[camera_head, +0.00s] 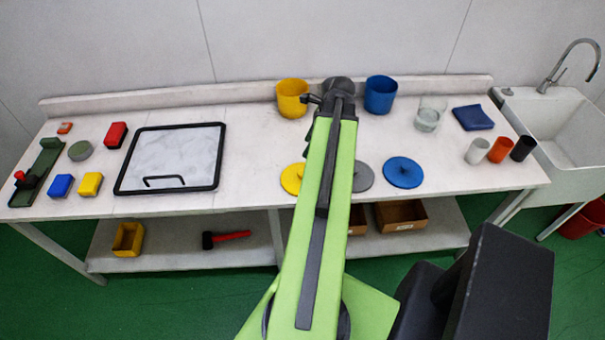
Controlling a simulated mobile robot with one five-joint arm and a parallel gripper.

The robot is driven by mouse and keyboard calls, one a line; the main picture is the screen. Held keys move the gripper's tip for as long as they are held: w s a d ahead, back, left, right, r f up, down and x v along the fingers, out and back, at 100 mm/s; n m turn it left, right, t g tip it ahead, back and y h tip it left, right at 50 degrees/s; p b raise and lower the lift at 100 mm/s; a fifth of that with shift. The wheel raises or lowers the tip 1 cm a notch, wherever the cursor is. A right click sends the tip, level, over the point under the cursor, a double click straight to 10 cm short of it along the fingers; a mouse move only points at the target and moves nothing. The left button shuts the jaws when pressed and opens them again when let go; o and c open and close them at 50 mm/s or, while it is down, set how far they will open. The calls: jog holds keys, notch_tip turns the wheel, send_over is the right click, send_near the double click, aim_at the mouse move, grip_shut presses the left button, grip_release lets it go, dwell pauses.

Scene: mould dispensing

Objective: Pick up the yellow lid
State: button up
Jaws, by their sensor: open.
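The yellow lid (292,178) is a flat round disc with a small knob. It lies on the white bench near the front edge, just left of my green arm, which covers its right part. My gripper (326,98) is at the dark far end of my arm, by the yellow pot and behind the lid. It is open, seen small and partly covered by the arm, and nothing shows in it. The yellow pot (291,100) stands upright at the back of the bench. My gripper is apart from the lid.
A grey lid (363,177) and a blue lid (403,172) lie to the right. A blue pot (380,95) and a clear beaker (428,118) stand behind. A black-framed tray (219,160) is at left. Small cups stand at the right, before the sink (545,110). Bare bench lies around the yellow lid's left.

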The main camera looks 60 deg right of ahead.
jog(key=s+d+m, duration=0.2)
jog(key=s+d, duration=0.1)
jog(key=s, duration=0.1)
jog(key=b, duration=1.1)
send_near(301, 173)
jog(key=f, duration=0.3)
jog(key=shift+w+d, duration=0.25)
jog(key=shift+d, duration=0.15)
jog(key=shift+w+a+f, duration=0.1)
jog(key=shift+w+f, duration=0.1)
jog(key=shift+f, duration=0.05)
jog(key=shift+r, duration=0.1)
jog(key=b+x, duration=0.5)
jog(key=shift+w+a, duration=0.1)
jog(key=shift+a, duration=0.25)
grip_shut()
